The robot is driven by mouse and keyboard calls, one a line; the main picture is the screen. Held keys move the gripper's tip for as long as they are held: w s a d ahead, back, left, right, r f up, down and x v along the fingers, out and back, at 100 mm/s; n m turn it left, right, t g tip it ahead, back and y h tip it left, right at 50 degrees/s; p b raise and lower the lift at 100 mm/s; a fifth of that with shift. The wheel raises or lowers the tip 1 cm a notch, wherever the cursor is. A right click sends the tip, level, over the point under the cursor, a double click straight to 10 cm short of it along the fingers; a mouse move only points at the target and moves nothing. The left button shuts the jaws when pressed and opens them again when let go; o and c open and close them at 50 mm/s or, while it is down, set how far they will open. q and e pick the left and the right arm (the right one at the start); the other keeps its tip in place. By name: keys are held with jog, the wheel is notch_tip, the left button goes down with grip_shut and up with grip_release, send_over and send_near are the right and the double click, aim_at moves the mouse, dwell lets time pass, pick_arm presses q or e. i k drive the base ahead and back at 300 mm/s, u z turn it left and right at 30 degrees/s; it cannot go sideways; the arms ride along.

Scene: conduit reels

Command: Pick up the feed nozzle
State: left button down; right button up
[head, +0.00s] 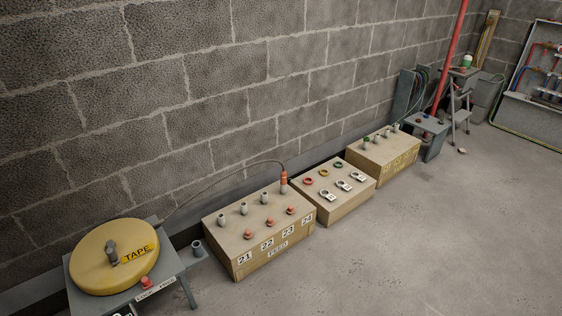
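The feed nozzle looks to be the orange-red piece (284,182) at the end of a thin dark cable (225,172). It stands upright at the back right of the wooden box labelled FEED (240,262). The cable arcs from the yellow TAPE reel (92,262) at the lower left over to the nozzle. Grey conduit stubs (244,208) stand in a row on the box to the left of the nozzle. Red knobs (268,223) sit in front, above labels 21 to 24. Neither of my grippers is in view.
The reel rests on a grey stand (178,292) with a red button (147,282). A grey cup (197,248) stands beside it. Two more wooden boxes (345,207) (400,165) line the block wall to the right. The floor in front is clear.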

aim_at(283, 181)
jog(key=z, duration=1)
jog(key=k, duration=1.3)
jog(key=z, duration=0.85)
jog(key=i, duration=1.7)
jog(key=u, duration=0.6)
jog(key=i, duration=2.25)
jog(key=u, duration=1.9)
jog(key=i, duration=1.05)
jog(key=u, duration=1.35)
jog(key=i, duration=0.65)
jog(key=u, duration=0.05)
